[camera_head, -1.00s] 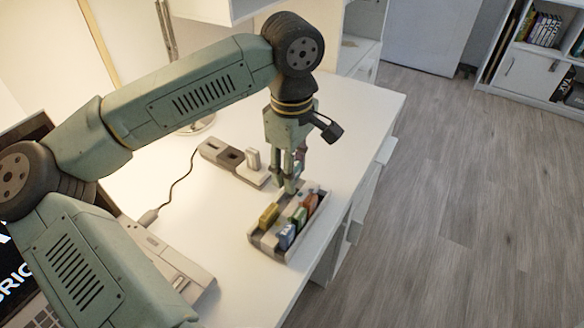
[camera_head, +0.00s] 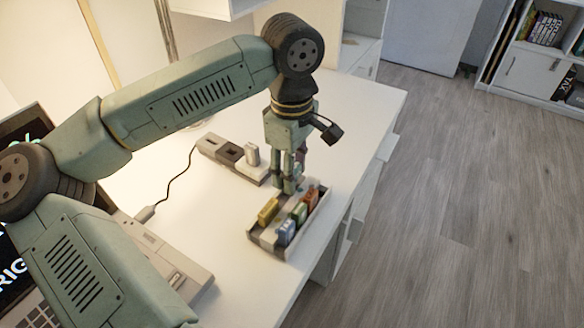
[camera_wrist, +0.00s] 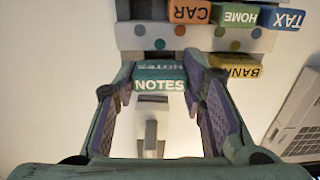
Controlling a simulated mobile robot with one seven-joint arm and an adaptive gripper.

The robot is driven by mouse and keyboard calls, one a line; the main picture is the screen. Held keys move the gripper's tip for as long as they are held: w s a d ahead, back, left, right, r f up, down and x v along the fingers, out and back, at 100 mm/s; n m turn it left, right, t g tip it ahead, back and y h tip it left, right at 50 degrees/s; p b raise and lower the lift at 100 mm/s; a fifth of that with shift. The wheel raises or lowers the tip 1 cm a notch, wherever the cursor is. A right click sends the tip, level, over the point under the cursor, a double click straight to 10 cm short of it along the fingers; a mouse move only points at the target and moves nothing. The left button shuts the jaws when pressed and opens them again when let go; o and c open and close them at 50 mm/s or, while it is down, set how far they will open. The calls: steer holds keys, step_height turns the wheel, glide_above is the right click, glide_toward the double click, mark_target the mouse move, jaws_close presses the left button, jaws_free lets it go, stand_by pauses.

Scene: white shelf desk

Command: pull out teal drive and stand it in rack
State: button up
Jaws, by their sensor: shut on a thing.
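My gripper (camera_wrist: 160,100) is shut on the teal drive (camera_wrist: 160,78), which reads NOTES, between its purple pads. In the head view my gripper (camera_head: 288,186) points down at the far end of the rack (camera_head: 262,248); the fingers hide most of the teal drive there. The rack, a grey tray with round colour dots, also shows at the top of the wrist view (camera_wrist: 130,43). It holds an orange CAR drive (camera_wrist: 190,12), a green HOME drive (camera_wrist: 238,16), a blue TAX drive (camera_wrist: 284,18) and a yellow BANK drive (camera_wrist: 236,66). I cannot tell whether the teal drive touches the rack.
A grey hub (camera_head: 212,147) with a cable lies behind my gripper, and a pale drive (camera_head: 252,155) stands in its near end. A grey box (camera_head: 165,262) and a laptop (camera_head: 30,300) are at left. The white desk's (camera_head: 360,100) edge runs close right of the rack.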

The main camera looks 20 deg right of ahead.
steer(key=shift+f+b, duration=0.9)
steer(key=shift+f, duration=0.1)
steer(key=o, duration=1)
steer(key=shift+c, duration=0.2)
steer(key=shift+r, duration=0.1)
step_height(320, 180, up, 12)
steer(key=shift+s, duration=0.1)
